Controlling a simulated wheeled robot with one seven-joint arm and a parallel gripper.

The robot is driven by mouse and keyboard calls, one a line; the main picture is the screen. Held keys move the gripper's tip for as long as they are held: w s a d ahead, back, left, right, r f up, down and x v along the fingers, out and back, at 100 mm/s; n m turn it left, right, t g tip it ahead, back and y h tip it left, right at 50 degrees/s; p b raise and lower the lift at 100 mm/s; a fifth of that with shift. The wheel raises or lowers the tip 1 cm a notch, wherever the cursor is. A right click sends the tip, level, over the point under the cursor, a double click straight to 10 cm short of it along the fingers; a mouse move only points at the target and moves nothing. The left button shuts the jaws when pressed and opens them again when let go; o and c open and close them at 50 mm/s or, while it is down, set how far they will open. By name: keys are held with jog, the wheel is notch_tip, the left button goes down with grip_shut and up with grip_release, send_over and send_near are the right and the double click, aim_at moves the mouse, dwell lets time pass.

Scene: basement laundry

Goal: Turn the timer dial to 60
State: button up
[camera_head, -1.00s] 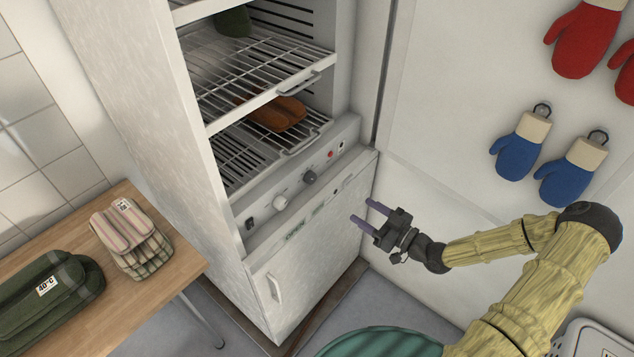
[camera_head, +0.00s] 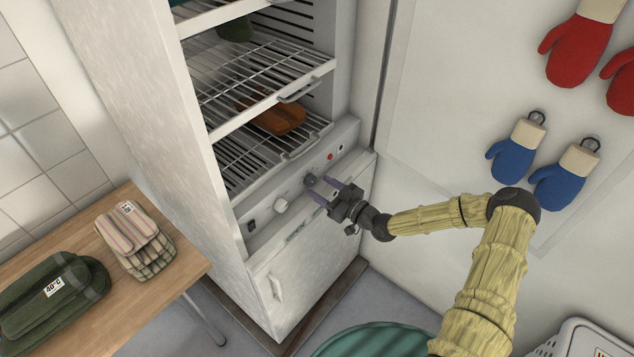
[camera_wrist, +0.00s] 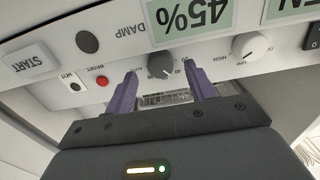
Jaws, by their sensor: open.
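The control panel (camera_head: 262,208) of the white cabinet carries a dark grey dial (camera_head: 311,180) and a white dial (camera_head: 281,205). In the wrist view the panel is upside down. The dark grey dial (camera_wrist: 161,65) has a light pointer line and small marks around it, too small to read surely. The white dial (camera_wrist: 250,46) has HIGH and LOW beside it, so the dark one looks like the timer. My gripper (camera_head: 321,189) is open and empty, just in front of the dark dial. In the wrist view its fingers (camera_wrist: 163,78) lie either side of that dial, seemingly short of it.
A red button (camera_wrist: 102,81) and a START button (camera_wrist: 30,60) sit on the same panel. Wire shelves (camera_head: 265,135) are above it and the cabinet door (camera_head: 305,285) below. A wooden table (camera_head: 160,285) with folded cloths stands left. Mitts hang on the right wall.

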aim_at(311, 180)
jog(key=shift+x, duration=1.4)
jog(key=c, duration=1)
jog(key=shift+f+m+b, duration=0.1)
jog(key=shift+m+b, duration=0.2)
jog(key=shift+b, duration=0.05)
jog(key=m+b, duration=0.3)
jog(key=shift+f, duration=0.15)
jog(key=shift+r+m+b, duration=0.2)
jog(key=shift+m+b, duration=1.2)
jog(key=shift+m, duration=0.7)
